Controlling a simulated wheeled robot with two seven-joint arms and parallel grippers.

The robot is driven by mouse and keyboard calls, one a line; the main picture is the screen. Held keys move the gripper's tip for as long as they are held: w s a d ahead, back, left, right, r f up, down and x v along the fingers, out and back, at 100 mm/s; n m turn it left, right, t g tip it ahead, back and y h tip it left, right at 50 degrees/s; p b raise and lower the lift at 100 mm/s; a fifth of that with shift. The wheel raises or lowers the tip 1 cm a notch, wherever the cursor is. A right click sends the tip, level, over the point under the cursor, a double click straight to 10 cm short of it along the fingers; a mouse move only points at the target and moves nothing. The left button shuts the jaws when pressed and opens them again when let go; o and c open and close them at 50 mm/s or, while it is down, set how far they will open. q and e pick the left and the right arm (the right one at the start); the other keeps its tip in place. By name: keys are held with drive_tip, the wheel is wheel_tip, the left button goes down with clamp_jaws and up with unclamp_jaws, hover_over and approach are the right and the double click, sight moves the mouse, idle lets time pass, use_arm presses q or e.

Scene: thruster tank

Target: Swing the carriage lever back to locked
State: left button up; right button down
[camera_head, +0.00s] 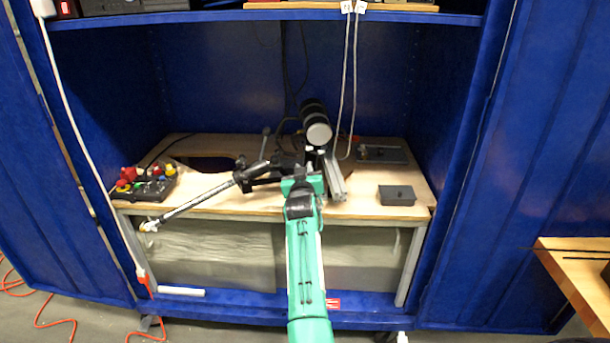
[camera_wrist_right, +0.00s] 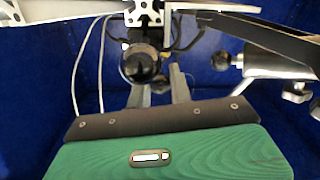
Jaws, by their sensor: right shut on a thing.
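My right arm comes in from the bottom of the head view, and its green gripper (camera_head: 304,168) reaches to the metal rig on the bench. In the right wrist view the two grey fingers (camera_wrist_right: 161,88) of this gripper point at the rig. A black round knob (camera_wrist_right: 142,66), which I take for the end of the carriage lever, sits at the fingertips. The right gripper is shut on the lever, but the exact contact is partly hidden. In the head view my gripper covers the lever. The carriage rail (camera_head: 334,180) shows just right of it. My left gripper is not in view.
A black cylinder with a pale end (camera_head: 317,130) stands above the rig. A jointed rod (camera_head: 196,200) sticks out to the left over the bench edge. A black tray of colourful parts (camera_head: 150,187) is at left, a dark box (camera_head: 397,195) at right. Blue cabinet walls enclose the bench.

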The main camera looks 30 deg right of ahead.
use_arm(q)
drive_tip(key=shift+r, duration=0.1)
use_arm(e)
drive_tip(key=shift+w+a+r, duration=0.15)
drive_tip(key=shift+r, duration=0.15)
drive_tip(key=c, duration=1.7)
unclamp_jaws()
drive_tip(key=o, duration=0.4)
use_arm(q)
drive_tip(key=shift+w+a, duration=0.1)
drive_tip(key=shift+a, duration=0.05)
use_arm(e)
drive_tip(key=shift+o, duration=0.2)
drive_tip(key=shift+w+f, duration=0.1)
drive_tip(key=shift+f, duration=0.1)
drive_tip(key=shift+r, duration=0.1)
drive_tip(key=shift+r, duration=0.25)
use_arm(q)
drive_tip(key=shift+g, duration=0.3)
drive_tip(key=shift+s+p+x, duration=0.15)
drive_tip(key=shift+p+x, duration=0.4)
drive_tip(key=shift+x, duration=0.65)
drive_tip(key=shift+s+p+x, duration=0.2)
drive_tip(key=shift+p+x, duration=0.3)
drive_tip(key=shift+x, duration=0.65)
use_arm(e)
wheel_tip(320, 180, up, 19)
drive_tip(key=shift+r, duration=0.15)
